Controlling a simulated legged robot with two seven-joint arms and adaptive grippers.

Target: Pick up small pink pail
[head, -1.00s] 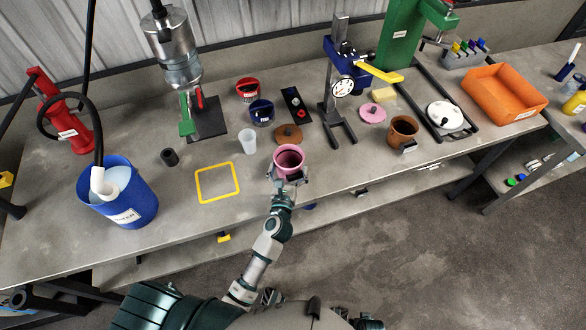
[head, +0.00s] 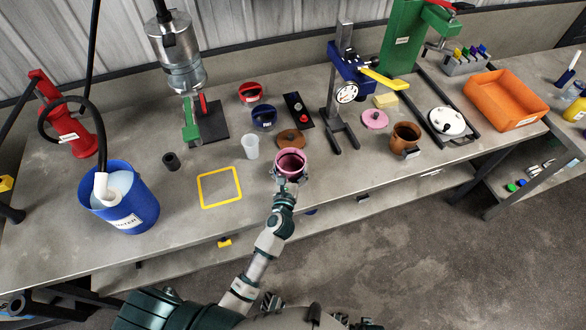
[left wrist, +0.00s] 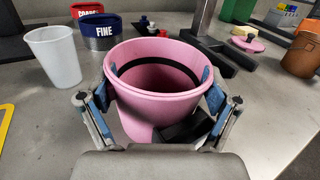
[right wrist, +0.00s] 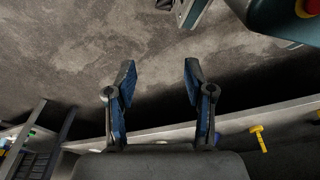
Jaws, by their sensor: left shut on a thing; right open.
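The small pink pail (head: 290,162) is near the front edge of the workbench, open end up, and it fills the middle of the left wrist view (left wrist: 158,100). My left gripper (head: 289,178) is shut on it, with one blue-padded finger on each side of its wall, seen in the left wrist view (left wrist: 157,98). A dark band shows inside the pail. I cannot tell whether its base touches the bench. My right gripper (right wrist: 158,80) is open and empty, over the floor in the right wrist view.
A white cup (head: 250,147) and a brown disc (head: 290,139) stand close to the pail. A brown pail (head: 405,138) and pink lid (head: 374,119) are to the right. A yellow square outline (head: 220,202) and blue water bucket (head: 118,196) are to the left. The yellow square is empty.

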